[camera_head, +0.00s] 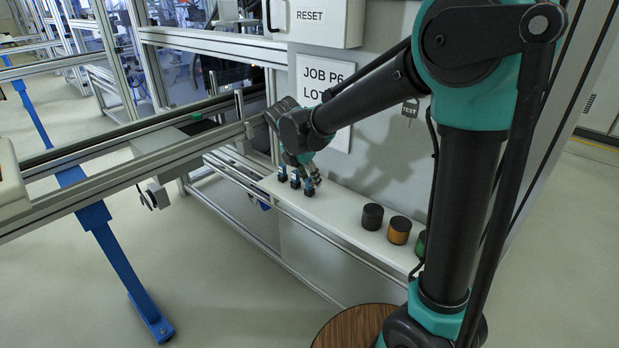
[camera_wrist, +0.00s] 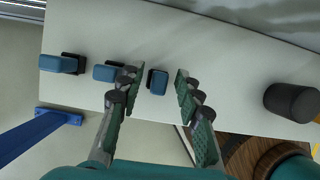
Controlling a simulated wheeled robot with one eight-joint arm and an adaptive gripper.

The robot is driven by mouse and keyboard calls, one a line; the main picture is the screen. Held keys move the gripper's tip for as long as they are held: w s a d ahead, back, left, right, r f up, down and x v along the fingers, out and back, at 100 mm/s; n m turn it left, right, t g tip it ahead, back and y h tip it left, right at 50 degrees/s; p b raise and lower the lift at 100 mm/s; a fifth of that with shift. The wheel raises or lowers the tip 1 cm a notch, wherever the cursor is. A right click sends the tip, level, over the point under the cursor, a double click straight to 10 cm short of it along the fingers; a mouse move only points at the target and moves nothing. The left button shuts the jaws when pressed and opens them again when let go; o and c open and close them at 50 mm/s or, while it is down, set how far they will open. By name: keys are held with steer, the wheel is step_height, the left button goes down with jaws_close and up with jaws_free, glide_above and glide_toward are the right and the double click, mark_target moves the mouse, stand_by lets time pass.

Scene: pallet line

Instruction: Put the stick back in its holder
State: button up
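Three small blue pieces with dark parts stand in a row on a white shelf (camera_head: 335,212). In the wrist view, the left blue piece (camera_wrist: 60,64) and the middle blue piece (camera_wrist: 108,72) each have a dark block beside them. The right blue piece (camera_wrist: 157,82) has a thin dark edge and lies between my fingers. I cannot tell which is the stick and which is its holder. My gripper (camera_wrist: 157,79) is open, with a gap on both sides of the right piece. In the head view, my gripper (camera_head: 304,168) is just above the row, partly covering it.
A black cylinder (camera_head: 372,217), an orange one with a black top (camera_head: 399,232) and a partly hidden green one (camera_head: 421,243) stand further right on the shelf. A panel wall with signs rises behind it. A round wooden top (camera_head: 345,325) is below. Conveyor rails (camera_head: 120,170) run left.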

steer(key=v, duration=1.3)
steer(key=shift+r, duration=0.15)
steer(key=shift+w+d, duration=0.1)
